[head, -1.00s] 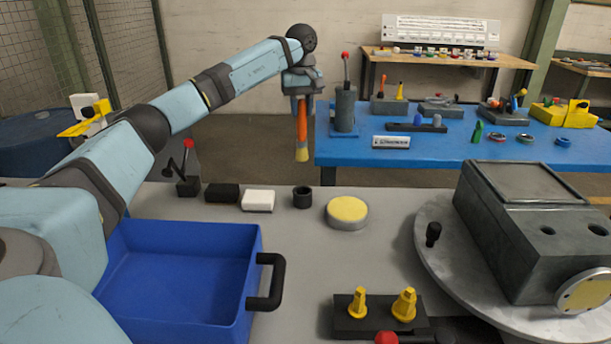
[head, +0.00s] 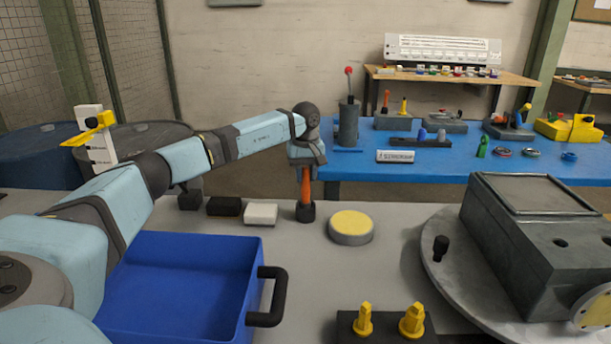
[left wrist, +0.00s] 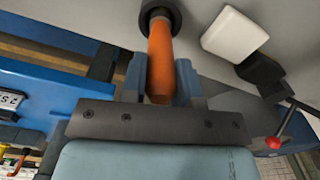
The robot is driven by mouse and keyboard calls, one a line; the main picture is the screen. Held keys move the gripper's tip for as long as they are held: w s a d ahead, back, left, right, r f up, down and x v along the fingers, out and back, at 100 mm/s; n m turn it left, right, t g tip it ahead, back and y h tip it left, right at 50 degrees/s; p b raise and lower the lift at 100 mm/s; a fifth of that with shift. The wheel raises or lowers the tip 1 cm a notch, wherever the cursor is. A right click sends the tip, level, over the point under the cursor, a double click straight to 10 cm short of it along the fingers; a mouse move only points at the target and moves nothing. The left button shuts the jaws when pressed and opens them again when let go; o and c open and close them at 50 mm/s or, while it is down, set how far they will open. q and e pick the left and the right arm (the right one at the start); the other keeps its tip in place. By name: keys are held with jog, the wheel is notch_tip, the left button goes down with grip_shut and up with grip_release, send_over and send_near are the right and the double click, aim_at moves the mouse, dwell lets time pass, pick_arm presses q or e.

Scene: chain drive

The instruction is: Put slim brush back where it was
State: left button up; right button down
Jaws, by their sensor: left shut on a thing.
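The slim brush (head: 305,188) has an orange handle and stands upright at the back of the grey bench. Its lower end is inside the small black round holder (head: 305,212), so its bristles are hidden. My left gripper (head: 306,172) is above the holder and shut on the upper part of the handle. In the left wrist view, the orange handle (left wrist: 160,62) lies between the two fingers, and its far end goes into the black ring of the holder (left wrist: 158,14). My right gripper is not in view.
A white block (head: 261,214) and a black block (head: 223,207) lie left of the holder. A round yellow-topped pad (head: 351,226) lies to its right. A blue tray (head: 150,243) is in front. A blue table (head: 440,164) stands behind the bench.

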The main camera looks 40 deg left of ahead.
pick_arm(q)
jog(key=o, duration=0.9)
jog(key=shift+o, duration=0.2)
jog(key=shift+r, duration=0.1)
notch_tip(320, 180, up, 12)
jog(key=p, duration=0.2)
